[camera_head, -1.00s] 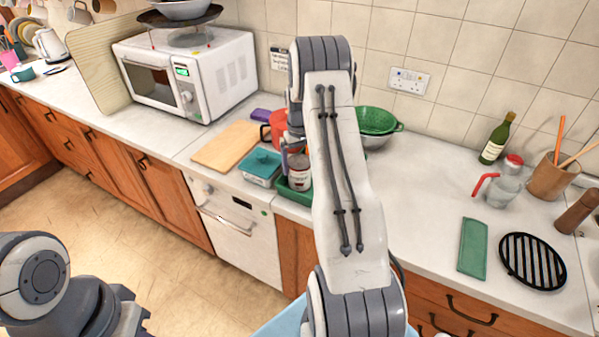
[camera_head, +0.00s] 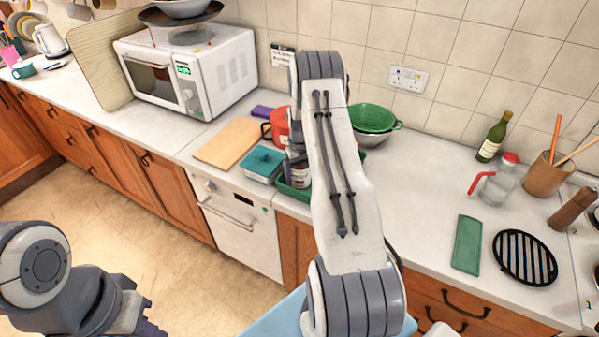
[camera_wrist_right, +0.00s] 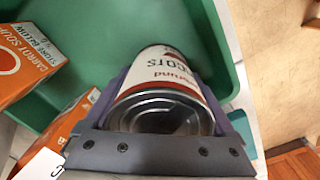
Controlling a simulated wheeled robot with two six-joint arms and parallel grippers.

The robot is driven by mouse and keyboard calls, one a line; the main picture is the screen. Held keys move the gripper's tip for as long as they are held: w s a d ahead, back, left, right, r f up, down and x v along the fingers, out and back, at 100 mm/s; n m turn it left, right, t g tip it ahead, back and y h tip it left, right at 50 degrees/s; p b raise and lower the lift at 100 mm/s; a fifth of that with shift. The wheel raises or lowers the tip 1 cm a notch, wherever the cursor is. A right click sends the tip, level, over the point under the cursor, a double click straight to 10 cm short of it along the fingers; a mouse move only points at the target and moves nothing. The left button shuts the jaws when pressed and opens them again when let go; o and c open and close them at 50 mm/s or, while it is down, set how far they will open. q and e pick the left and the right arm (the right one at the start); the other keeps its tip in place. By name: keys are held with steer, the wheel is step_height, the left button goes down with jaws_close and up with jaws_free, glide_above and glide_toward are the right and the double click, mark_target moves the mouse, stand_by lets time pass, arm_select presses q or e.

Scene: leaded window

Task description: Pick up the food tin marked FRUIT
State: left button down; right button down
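A tin (camera_wrist_right: 160,90) with a white and red label stands in a green tray (camera_wrist_right: 245,95). In the right wrist view its bare metal end faces the camera, and only part of the label reads, "COTS", upside down; I see no word FRUIT. My right gripper (camera_wrist_right: 165,105) is around the tin, one finger on each side, and looks open, with little gap. In the head view the tin (camera_head: 299,178) is partly hidden by my right gripper (camera_head: 295,160). My left gripper (camera_head: 140,322) is at the bottom left, cut off by the frame edge.
Carrot soup cartons (camera_wrist_right: 25,60) lie close to my right gripper. In the head view a teal-lidded box (camera_head: 262,164), a red pot (camera_head: 279,125) and a green colander (camera_head: 373,118) crowd the tray. The counter further right has free room around a green cloth (camera_head: 467,243).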

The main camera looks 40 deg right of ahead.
steer(key=shift+r, duration=0.25)
